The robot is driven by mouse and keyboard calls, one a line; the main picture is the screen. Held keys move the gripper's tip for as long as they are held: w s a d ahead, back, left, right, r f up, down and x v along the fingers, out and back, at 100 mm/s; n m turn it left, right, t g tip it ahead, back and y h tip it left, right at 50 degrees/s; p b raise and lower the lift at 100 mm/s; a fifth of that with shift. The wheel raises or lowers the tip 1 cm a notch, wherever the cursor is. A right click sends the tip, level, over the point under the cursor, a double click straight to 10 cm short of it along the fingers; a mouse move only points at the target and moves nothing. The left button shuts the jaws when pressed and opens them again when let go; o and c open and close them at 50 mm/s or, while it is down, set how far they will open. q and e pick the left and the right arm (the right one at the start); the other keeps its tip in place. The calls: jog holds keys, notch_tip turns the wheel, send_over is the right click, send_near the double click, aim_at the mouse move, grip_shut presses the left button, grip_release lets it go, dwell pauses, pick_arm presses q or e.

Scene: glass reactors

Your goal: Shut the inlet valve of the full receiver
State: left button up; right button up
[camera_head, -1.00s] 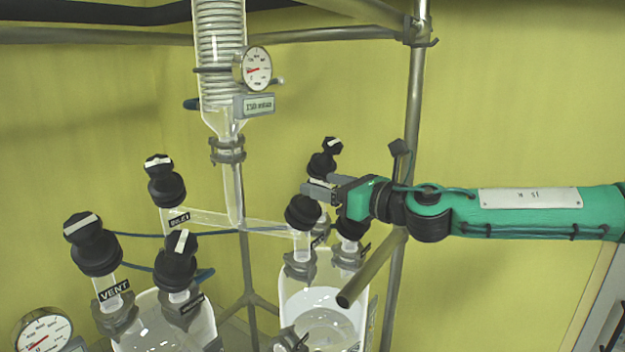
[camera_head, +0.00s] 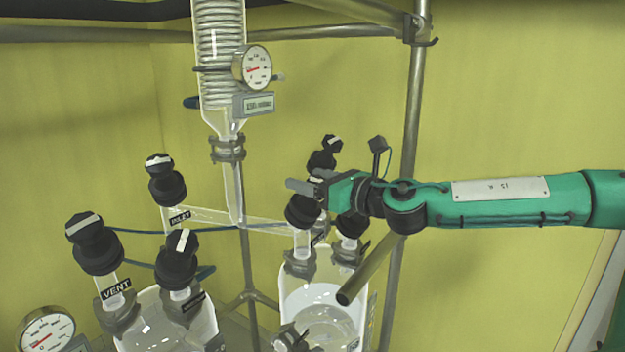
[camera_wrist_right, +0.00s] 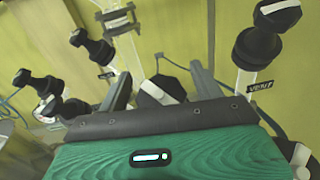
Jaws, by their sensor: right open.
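The right receiver (camera_head: 325,310) is a clear glass vessel with pale contents; its exact level is hard to read. Black valves rise from it: a front one (camera_head: 302,212), one beside it (camera_head: 351,225), and a taller one behind (camera_head: 325,158) with a white-striped knob. Their labels are mostly hidden. My right gripper (camera_head: 303,186) is open, pointing left, just above the front valve and covering its top. In the wrist view, a black knob with a white stripe (camera_wrist_right: 162,90) shows between the fingers (camera_wrist_right: 160,85); contact cannot be told. My left gripper is out of view.
A condenser (camera_head: 220,70) with a gauge (camera_head: 252,67) hangs above. A metal pole (camera_head: 410,120) stands behind my right arm, and a slanted bar (camera_head: 368,268) lies below it.

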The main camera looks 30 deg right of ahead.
jog(key=c, duration=1)
jog(key=shift+m, duration=0.3)
